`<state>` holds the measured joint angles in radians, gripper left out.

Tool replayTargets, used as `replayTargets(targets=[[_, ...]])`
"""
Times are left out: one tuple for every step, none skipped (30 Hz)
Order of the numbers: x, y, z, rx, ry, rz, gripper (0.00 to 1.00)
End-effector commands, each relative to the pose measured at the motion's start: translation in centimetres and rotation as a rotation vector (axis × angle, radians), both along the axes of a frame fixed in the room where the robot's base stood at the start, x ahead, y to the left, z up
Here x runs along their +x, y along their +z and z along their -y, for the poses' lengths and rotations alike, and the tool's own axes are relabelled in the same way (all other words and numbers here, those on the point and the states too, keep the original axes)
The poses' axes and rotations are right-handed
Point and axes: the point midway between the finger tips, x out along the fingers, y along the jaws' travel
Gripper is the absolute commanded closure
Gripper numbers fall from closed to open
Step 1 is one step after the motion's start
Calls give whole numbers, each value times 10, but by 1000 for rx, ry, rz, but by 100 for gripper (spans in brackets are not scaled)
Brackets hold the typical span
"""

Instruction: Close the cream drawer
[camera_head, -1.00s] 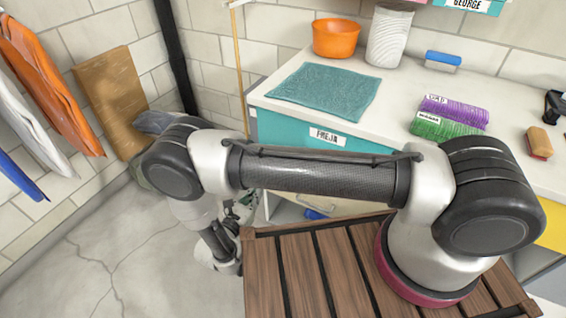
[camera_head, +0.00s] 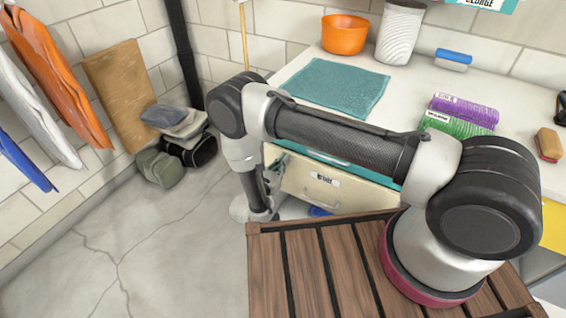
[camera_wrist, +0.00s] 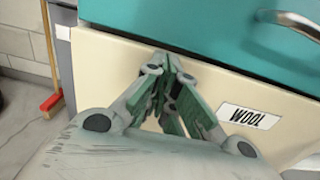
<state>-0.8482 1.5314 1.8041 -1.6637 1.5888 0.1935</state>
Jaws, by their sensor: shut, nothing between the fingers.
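The cream drawer (camera_head: 322,190) is under the counter, below a teal drawer, and bears a white label and a pale handle. In the wrist view its cream front (camera_wrist: 110,60) fills the middle, with a label reading WOOL. My gripper (camera_wrist: 167,62) is shut and empty, its tips at the upper left part of the cream front; I cannot tell whether they touch it. In the head view my gripper (camera_head: 277,163) is partly hidden at the drawer's left end. I cannot tell whether the drawer stands slightly out.
The teal drawer (camera_wrist: 190,25) with a metal handle (camera_wrist: 295,22) is directly above. A red broom (camera_wrist: 51,103) stands to the left. Bags (camera_head: 178,140) lie by the left wall. My slatted wooden deck is in front; the floor (camera_head: 150,240) at left is clear.

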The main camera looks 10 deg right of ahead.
Motion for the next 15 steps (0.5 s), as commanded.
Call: replayTargets(targets=[[0, 0, 0, 0, 0, 0, 100], [0, 0, 0, 0, 0, 0, 100], [0, 0, 0, 0, 0, 0, 100], [0, 0, 0, 0, 0, 0, 100], [0, 0, 0, 0, 0, 0, 100], [0, 0, 0, 0, 0, 0, 100], [0, 0, 0, 0, 0, 0, 100], [1, 0, 1, 0, -1, 0, 100], [3, 0, 3, 0, -2, 0, 100], [6, 0, 5, 0, -3, 0, 100], [9, 0, 7, 0, -4, 0, 100], [13, 0, 11, 0, -4, 0, 100], [16, 0, 13, 0, -4, 0, 100], [18, 0, 14, 0, -3, 0, 100], [19, 0, 14, 0, -2, 0, 100]])
